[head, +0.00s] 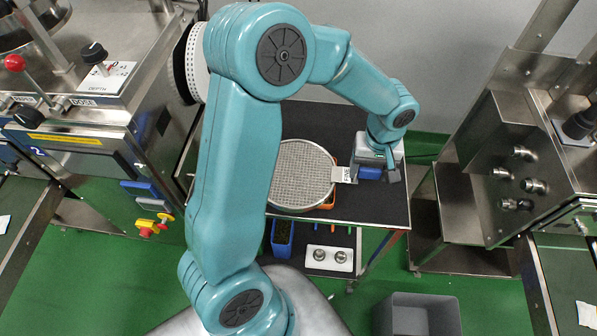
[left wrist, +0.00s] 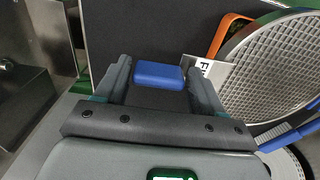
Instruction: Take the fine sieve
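The fine sieve (head: 303,172) is a round grey mesh disc on the dark-topped cart. Its metal tab has a label reading FINE, and both show at the right of the left wrist view (left wrist: 268,70). My left gripper (head: 375,167) is low over the cart, right of the tab. In the left wrist view its fingers (left wrist: 157,76) are apart, with a blue block (left wrist: 158,74) showing between them and gaps on both sides. My right gripper is not in view.
An orange piece (left wrist: 228,34) shows beneath the sieve's edge. The cart top (head: 365,208) is bare in front of the gripper. Steel machines stand left and right; a grey crate (head: 418,314) is on the floor.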

